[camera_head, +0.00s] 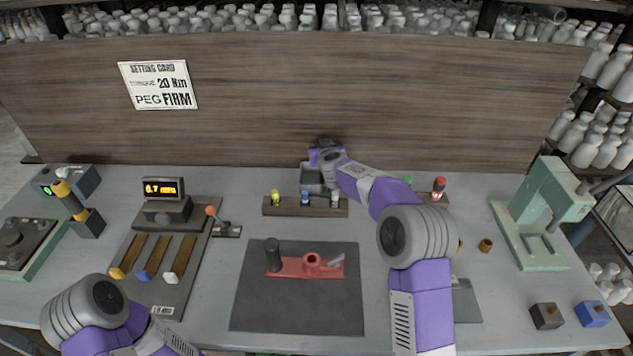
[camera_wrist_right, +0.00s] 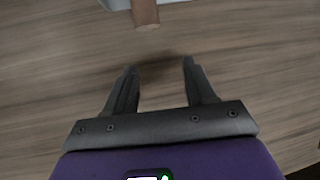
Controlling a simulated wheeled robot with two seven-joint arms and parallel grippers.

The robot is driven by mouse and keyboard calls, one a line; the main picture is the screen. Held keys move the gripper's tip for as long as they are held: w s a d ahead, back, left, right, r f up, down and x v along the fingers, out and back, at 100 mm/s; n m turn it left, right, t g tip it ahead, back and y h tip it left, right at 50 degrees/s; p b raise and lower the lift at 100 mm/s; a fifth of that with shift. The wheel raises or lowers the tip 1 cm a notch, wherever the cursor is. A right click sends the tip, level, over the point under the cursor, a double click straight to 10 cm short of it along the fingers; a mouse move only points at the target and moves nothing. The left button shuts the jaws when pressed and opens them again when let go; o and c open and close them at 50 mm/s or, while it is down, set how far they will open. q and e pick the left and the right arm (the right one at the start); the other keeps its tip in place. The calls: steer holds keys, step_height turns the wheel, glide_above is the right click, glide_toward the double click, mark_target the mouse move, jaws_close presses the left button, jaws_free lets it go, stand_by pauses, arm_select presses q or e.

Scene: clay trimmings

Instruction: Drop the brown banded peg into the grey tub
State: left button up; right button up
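The grey tub (camera_head: 311,176) stands behind the peg rack, against the back panel, in the head view. My right gripper (camera_head: 322,150) is right above it, its fingers too small to make out there. In the right wrist view my right gripper (camera_wrist_right: 160,82) has its fingers wide apart with nothing between them. A brown peg-like piece (camera_wrist_right: 146,12) shows just beyond the fingertips, in front of a grey edge that looks like the tub's. It is apart from both fingers; its bands are not clear and its upper part is cut off. My left gripper is outside the head view.
A wooden rack (camera_head: 270,208) with yellow, blue and white-topped pegs stands in front of the tub. A red fixture (camera_head: 296,268) lies on a dark mat (camera_head: 297,315). A green press (camera_head: 540,205) stands right; a small brown cylinder (camera_head: 486,245) sits nearby.

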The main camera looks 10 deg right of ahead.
steer(key=v, duration=0.7)
steer(key=shift+s+r, duration=0.15)
steer(key=shift+s, duration=0.1)
stand_by(0.5)
